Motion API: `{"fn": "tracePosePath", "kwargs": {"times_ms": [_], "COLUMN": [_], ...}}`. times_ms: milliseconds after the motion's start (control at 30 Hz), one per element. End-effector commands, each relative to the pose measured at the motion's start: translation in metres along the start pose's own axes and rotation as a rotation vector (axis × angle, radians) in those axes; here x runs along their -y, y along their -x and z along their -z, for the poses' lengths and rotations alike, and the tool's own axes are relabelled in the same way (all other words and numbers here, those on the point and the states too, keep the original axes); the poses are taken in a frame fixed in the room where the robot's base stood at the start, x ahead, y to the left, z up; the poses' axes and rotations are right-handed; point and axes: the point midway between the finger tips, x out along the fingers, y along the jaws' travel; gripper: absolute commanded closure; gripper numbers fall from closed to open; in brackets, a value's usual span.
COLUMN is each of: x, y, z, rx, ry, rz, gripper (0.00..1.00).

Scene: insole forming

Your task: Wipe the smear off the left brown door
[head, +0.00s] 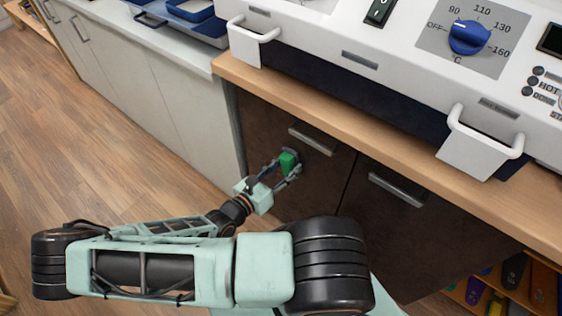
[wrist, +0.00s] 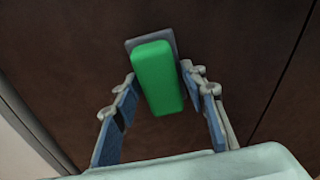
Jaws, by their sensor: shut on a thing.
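The left brown door (head: 266,115) is shut, below the wooden worktop, with a metal handle (head: 311,141) near its top right. My gripper (head: 283,167) is shut on a green block (head: 288,160) in front of this door, just below and left of the handle. In the wrist view the green block (wrist: 157,78) lies between the two fingers, with a flat grey pad (wrist: 133,44) at its far end, close to or against the door (wrist: 75,55). I cannot tell whether the pad touches the door. No smear shows clearly; the block and gripper hide part of the door.
The right brown door (head: 405,230) adjoins, with its own handle (head: 397,190). A white machine with a blue dial (head: 469,37) stands on the wooden worktop (head: 400,150). Pale cabinets (head: 150,85) stand to the left. The wooden floor (head: 70,140) there is clear. Coloured insoles (head: 515,270) fill a lower-right shelf.

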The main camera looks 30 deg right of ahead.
Motion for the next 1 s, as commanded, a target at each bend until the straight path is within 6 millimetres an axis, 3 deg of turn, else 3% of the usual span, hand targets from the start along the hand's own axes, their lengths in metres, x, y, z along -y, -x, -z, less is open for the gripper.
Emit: {"fn": "tracePosePath", "kwargs": {"times_ms": [367, 1000], "x": [0.004, 0.001], "y": [0.001, 0.058], "z": [0.000, 0.009], "rx": [0.002, 0.000], "ry": [0.001, 0.001], "rz": [0.006, 0.001], "gripper": [0.80, 0.80]}}
